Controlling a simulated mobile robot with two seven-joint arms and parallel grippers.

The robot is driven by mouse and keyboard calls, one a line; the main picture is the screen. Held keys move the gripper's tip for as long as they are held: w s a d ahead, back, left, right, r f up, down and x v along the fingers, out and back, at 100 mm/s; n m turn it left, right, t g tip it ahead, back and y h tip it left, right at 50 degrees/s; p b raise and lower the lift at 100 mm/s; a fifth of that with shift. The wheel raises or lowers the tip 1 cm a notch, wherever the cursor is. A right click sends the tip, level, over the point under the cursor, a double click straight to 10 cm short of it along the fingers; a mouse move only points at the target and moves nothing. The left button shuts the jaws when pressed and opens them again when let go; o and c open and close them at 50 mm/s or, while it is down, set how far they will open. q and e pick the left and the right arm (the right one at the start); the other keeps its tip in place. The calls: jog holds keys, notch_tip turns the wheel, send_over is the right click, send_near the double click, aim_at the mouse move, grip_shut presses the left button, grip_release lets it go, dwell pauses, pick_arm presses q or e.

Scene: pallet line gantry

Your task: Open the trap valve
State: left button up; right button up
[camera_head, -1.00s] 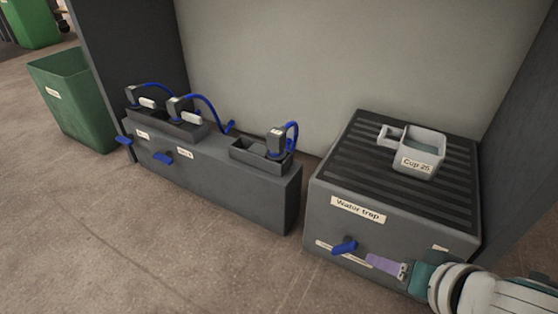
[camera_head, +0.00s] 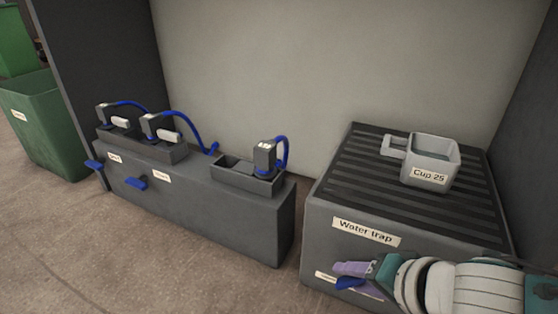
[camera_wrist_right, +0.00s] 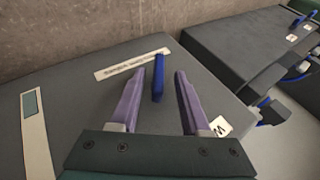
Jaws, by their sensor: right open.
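The water trap (camera_head: 366,230) is a dark grey box with a ribbed top at the right in the head view. Its blue valve handle (camera_head: 350,283) is on the front face, partly hidden by my right gripper (camera_head: 352,272). In the right wrist view the blue handle (camera_wrist_right: 158,78) stands between the two purple fingers of my right gripper (camera_wrist_right: 155,95). The fingers are open, with a gap on each side of the handle. My left gripper is not in view.
A light grey cup labelled Cup 25 (camera_head: 430,163) stands on the trap's ribbed top. A long grey bench (camera_head: 215,213) with blue-hosed devices and blue levers stands left of the trap. A green bin (camera_head: 42,125) is at the far left. Floor in front is clear.

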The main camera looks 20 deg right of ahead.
jog(key=shift+s+a+f, duration=0.1)
jog(key=shift+s, duration=0.05)
jog(key=shift+c, duration=0.2)
grip_shut()
dwell(0.4)
